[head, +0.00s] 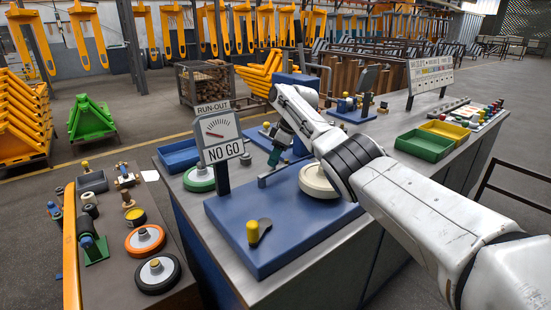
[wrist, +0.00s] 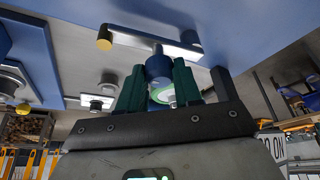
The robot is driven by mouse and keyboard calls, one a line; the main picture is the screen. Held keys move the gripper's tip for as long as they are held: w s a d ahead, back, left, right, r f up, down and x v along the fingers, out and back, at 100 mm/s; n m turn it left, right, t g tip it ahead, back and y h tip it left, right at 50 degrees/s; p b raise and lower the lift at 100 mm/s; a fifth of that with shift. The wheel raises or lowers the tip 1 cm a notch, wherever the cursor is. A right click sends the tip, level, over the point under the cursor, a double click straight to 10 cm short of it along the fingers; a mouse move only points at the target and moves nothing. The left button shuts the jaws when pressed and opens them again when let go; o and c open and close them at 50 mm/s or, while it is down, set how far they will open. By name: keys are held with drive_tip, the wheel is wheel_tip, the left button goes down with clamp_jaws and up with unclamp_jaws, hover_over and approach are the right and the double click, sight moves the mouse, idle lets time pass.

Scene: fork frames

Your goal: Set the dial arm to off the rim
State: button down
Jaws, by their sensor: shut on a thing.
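The dial arm (head: 285,173) is a thin grey bar on the blue fixture plate (head: 295,235), left of a cream wheel (head: 317,182). In the head view I cannot tell whether it touches the wheel's rim. My gripper (head: 275,158) reaches down at the bar from behind. In the wrist view the green fingers of my gripper (wrist: 159,85) are shut on a round blue knob (wrist: 159,65), beside a pale bar with a yellow tip (wrist: 104,40). The run-out sign (head: 219,140) stands on the plate, with a needle scale and the words NO GO.
A yellow-knobbed lever (head: 258,232) is at the plate's front. A green-rimmed wheel (head: 199,179) and a blue tray (head: 178,156) lie left. Green (head: 424,145) and yellow (head: 445,129) trays lie right. A lower side bench holds orange (head: 145,240) and black (head: 158,274) wheels.

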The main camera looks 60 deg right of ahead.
drive_tip(key=shift+w, duration=0.1)
drive_tip(key=c, duration=0.8)
unclamp_jaws()
drive_tip(key=v, duration=1)
drive_tip(key=shift+r, duration=0.4)
